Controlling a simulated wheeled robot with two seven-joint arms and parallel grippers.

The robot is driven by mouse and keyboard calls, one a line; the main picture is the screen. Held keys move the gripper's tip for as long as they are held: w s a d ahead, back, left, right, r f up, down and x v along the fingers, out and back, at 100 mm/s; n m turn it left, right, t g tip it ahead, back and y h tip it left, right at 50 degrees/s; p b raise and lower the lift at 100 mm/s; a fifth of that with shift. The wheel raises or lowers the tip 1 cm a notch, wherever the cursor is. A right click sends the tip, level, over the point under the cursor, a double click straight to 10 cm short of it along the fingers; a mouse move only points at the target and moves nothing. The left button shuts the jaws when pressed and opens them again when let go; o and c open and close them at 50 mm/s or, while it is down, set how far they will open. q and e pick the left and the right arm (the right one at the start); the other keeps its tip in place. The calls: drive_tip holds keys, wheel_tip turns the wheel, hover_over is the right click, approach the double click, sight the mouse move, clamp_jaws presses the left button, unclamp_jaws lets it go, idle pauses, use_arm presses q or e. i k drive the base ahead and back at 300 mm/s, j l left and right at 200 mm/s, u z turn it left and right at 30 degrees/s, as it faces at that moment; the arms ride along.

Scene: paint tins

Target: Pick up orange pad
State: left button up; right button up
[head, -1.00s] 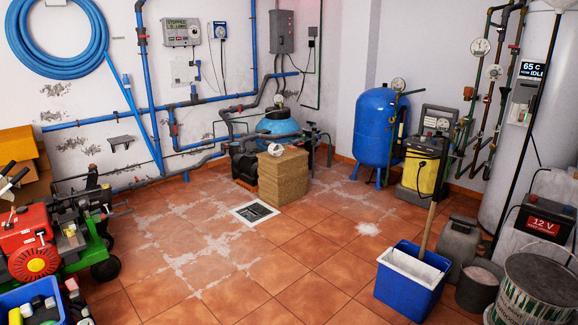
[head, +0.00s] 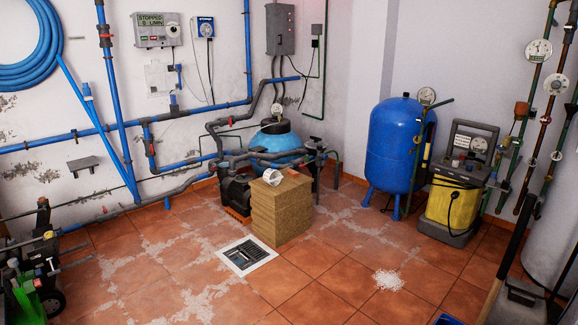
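I cannot make out an orange pad in the head view. Neither of my grippers is in view. A tan, layered block (head: 281,212) stands on the tiled floor near the middle, with a small white round object (head: 272,177) on its top. Behind it is a blue-topped pump vessel (head: 277,139) with grey pipes.
Orange-brown floor tiles (head: 330,288) lie open in front, with a floor drain (head: 247,254) and a white spill (head: 389,280). A blue tank (head: 395,148) and a yellow machine (head: 453,205) stand at the right. Green-and-black machinery (head: 45,290) is at the left edge.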

sight(293, 173)
drive_tip(key=i, duration=3.05)
drive_tip(key=i+l+u, duration=0.15)
drive_tip(key=u, duration=0.25)
drive_tip(key=i+l+u, duration=0.1)
drive_tip(key=l+u, duration=0.15)
drive_tip(key=u, duration=0.15)
drive_tip(key=i+l+u, duration=0.2)
drive_tip(key=l, duration=0.3)
drive_tip(key=l+u, duration=0.15)
drive_tip(key=l, duration=0.35)
drive_tip(key=l+u, duration=0.2)
drive_tip(key=l, duration=0.35)
drive_tip(key=i+l, duration=0.1)
drive_tip(key=l, duration=1.05)
drive_tip(key=i+l+u, duration=0.1)
drive_tip(key=l, duration=1.05)
drive_tip(key=i+l, duration=0.1)
drive_tip(key=l, duration=1.05)
drive_tip(key=u, duration=0.05)
